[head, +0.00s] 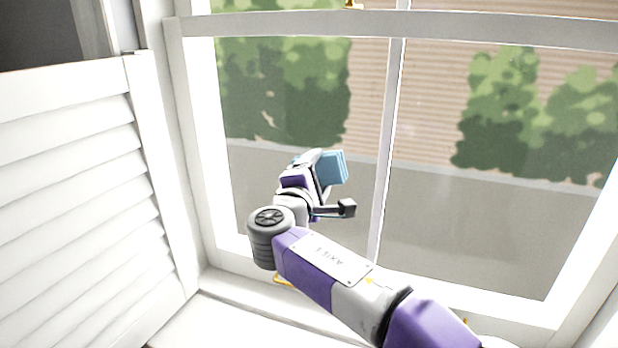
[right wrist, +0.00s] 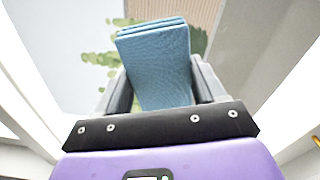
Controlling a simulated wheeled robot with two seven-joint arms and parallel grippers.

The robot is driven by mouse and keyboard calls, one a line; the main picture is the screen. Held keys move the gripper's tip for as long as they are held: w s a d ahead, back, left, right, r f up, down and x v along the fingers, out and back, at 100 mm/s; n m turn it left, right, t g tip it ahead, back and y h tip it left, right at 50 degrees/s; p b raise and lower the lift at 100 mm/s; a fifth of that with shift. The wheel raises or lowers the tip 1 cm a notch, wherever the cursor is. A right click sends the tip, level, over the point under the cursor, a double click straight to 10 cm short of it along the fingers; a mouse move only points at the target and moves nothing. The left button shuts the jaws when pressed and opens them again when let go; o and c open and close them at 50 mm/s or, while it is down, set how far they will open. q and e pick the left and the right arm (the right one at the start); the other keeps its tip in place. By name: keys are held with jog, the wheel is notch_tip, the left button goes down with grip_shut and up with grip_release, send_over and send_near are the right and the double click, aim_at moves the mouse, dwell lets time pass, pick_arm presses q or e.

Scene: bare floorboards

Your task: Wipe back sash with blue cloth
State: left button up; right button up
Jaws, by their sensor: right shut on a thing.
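A folded blue cloth (head: 333,167) shows in front of the lower window panes in the head view. My right gripper (head: 322,172) is shut on it. In the right wrist view the blue cloth (right wrist: 157,65) stands up between the two dark fingers of the right gripper (right wrist: 163,88). The window sash (head: 392,130) has white bars and glass panes, and the cloth is in front of the left lower pane, left of the upright bar. I cannot tell whether the cloth touches the glass. My left gripper is not in view.
A white louvered shutter (head: 70,190) stands at the left. A white horizontal rail (head: 450,27) crosses the top of the panes. A white sill (head: 260,315) runs below the window. Small brass-coloured fittings (head: 284,281) show at the bottom of the frame. Bushes and a wall lie beyond the glass.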

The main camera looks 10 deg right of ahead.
jog(key=shift+d, duration=0.15)
jog(key=shift+b+v, duration=0.9)
jog(key=shift+v, duration=2.1)
jog(key=b+v, duration=0.1)
jog(key=v, duration=0.2)
